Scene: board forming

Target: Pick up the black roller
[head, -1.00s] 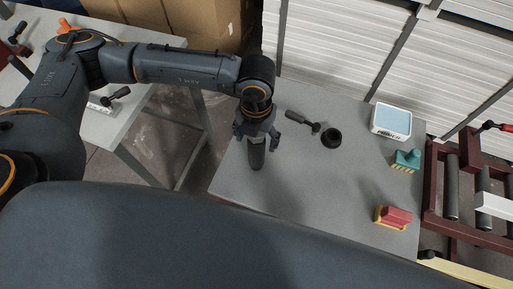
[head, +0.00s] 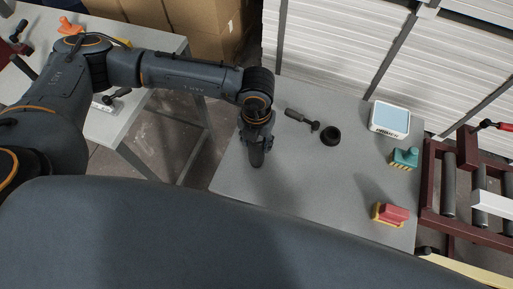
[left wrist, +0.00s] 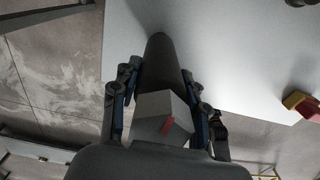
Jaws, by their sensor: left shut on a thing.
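The black roller (head: 257,159) is a dark cylinder at the left part of the grey table. My left gripper (head: 257,142) is over it with its fingers shut on its upper part. In the left wrist view the roller (left wrist: 161,50) runs between the two fingers of the gripper (left wrist: 160,75), one on each side. I cannot tell whether its lower end touches the table. My right gripper is in neither view.
A roller conveyor (head: 450,185) stands at the right. The table's middle is clear.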

